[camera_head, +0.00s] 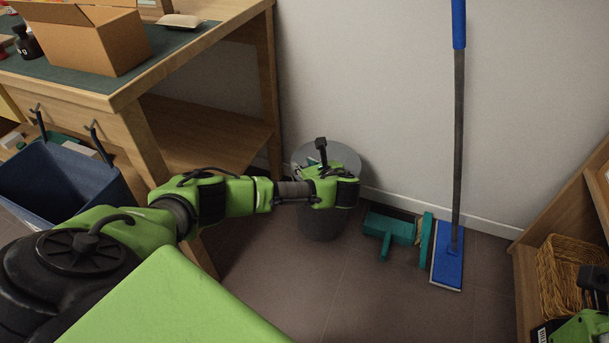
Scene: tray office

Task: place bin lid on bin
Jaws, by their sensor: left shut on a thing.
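The grey bin (320,225) stands on the floor against the wall, to the right of the wooden desk. A round grey disc that looks like the bin lid (302,155) shows around my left gripper, at the top of the bin. My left gripper (323,160) is over the bin, shut on the lid; my wrist hides much of the lid and the bin's rim. I cannot tell whether the lid rests on the rim or is just above it. Part of my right gripper (590,285) shows at the lower right edge; its fingers are unclear.
A teal dustpan and brush (392,228) lie right of the bin. A blue mop (448,258) leans on the wall. A wicker basket (568,268) sits in the right shelf. A blue crate (65,180) and the desk (185,50) with a cardboard box (85,40) are left.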

